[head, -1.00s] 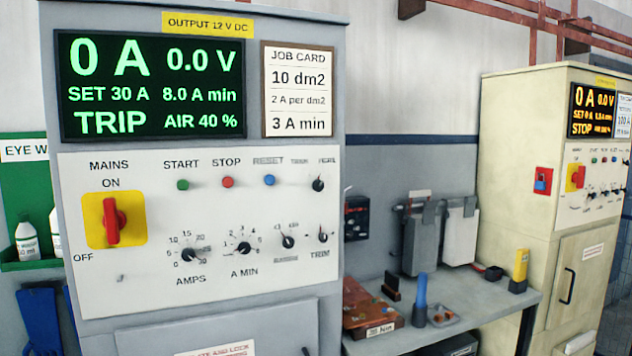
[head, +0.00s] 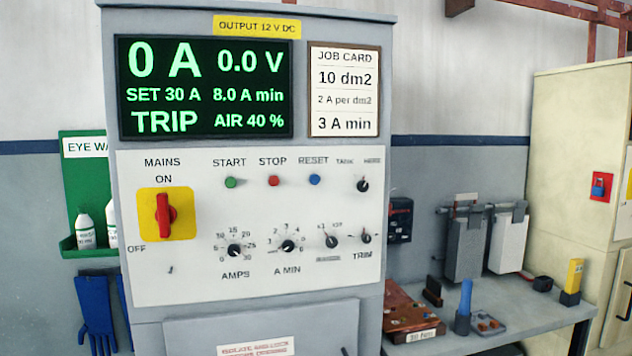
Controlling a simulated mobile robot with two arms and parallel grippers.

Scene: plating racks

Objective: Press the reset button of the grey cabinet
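The grey cabinet (head: 376,20) fills the middle of the head view. Its white control panel (head: 200,285) carries a blue button labelled RESET (head: 315,180), to the right of a red STOP button (head: 274,181) and a green START button (head: 231,183). The display (head: 205,87) reads 0 A, 0.0 V, SET 30 A, 8.0 A min, TRIP and AIR 40 %. The red mains switch (head: 165,215) on its yellow plate has its handle upright, toward ON. Neither of my grippers is in view.
A cream cabinet (head: 570,150) stands at the far right. A green eyewash shelf (head: 80,180) and blue gloves (head: 95,310) hang at the left. No obstacle shows before the panel.

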